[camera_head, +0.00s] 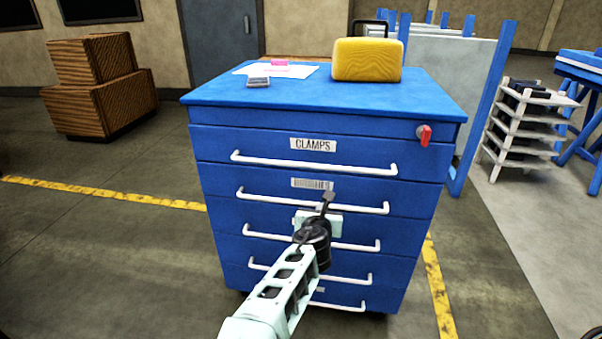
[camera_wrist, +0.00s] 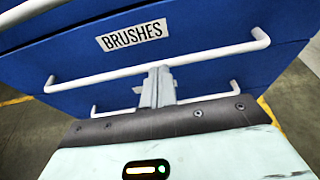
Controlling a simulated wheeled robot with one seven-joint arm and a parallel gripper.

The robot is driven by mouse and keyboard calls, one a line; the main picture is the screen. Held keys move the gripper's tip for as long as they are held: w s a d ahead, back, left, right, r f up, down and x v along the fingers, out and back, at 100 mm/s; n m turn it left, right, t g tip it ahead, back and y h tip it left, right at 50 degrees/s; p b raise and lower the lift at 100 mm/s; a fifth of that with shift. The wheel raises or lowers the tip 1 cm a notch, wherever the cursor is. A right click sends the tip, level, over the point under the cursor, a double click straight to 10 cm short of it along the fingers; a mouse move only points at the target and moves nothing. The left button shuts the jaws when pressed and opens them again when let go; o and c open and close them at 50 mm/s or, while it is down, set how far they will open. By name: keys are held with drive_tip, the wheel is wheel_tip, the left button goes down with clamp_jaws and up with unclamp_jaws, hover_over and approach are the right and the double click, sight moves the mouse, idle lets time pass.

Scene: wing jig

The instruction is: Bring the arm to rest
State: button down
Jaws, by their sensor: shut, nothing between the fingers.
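My gripper (camera_head: 327,199) is in front of the blue drawer cabinet (camera_head: 215,172), at about the height of its middle drawers. In the wrist view my gripper (camera_wrist: 158,78) is shut, with nothing between its fingers. In that view the fingers overlap the white handle below a label reading BRUSHES (camera_wrist: 132,35); I cannot tell whether they touch it. In the head view my arm (camera_head: 285,285) reaches up from the bottom middle and hides parts of the lower handles. All the drawers look closed.
On the cabinet top stand a yellow case (camera_head: 367,60), papers (camera_head: 298,71) and a small grey block (camera_head: 258,82). A red key or tag (camera_head: 424,134) sticks out at the upper right. A white rack (camera_head: 522,125) stands right, wooden crates (camera_head: 100,85) left. Floor on both sides is clear.

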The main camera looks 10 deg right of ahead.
drive_tip(key=s+d+f+m+g+h, duration=0.2)
drive_tip(key=s+d+f+m+g, duration=0.35)
drive_tip(key=s+d+m, duration=0.4)
drive_tip(key=s+a+m+g+y+p, duration=0.1)
drive_tip(key=s+a+m+g+y, duration=0.15)
drive_tip(key=s+m+g, duration=0.45)
drive_tip(key=s+a+r+m+g+y+p, duration=0.2)
drive_tip(key=s+a+r+m+y, duration=0.25)
drive_tip(key=s+a+r, duration=0.65)
drive_tip(key=s+d+r+m, duration=0.1)
drive_tip(key=s+r, duration=0.5)
drive_tip(key=r, duration=0.2)
drive_tip(key=s+d+r+m, duration=0.1)
drive_tip(key=s+r+m, duration=0.1)
drive_tip(key=s+r, duration=0.3)
wheel_tip(320, 180, up, 3)
drive_tip(key=shift+s+d+r+m+t, duration=0.15)
drive_tip(key=shift+s+d+m+t, duration=0.05)
drive_tip(key=shift+s+m+t, duration=0.15)
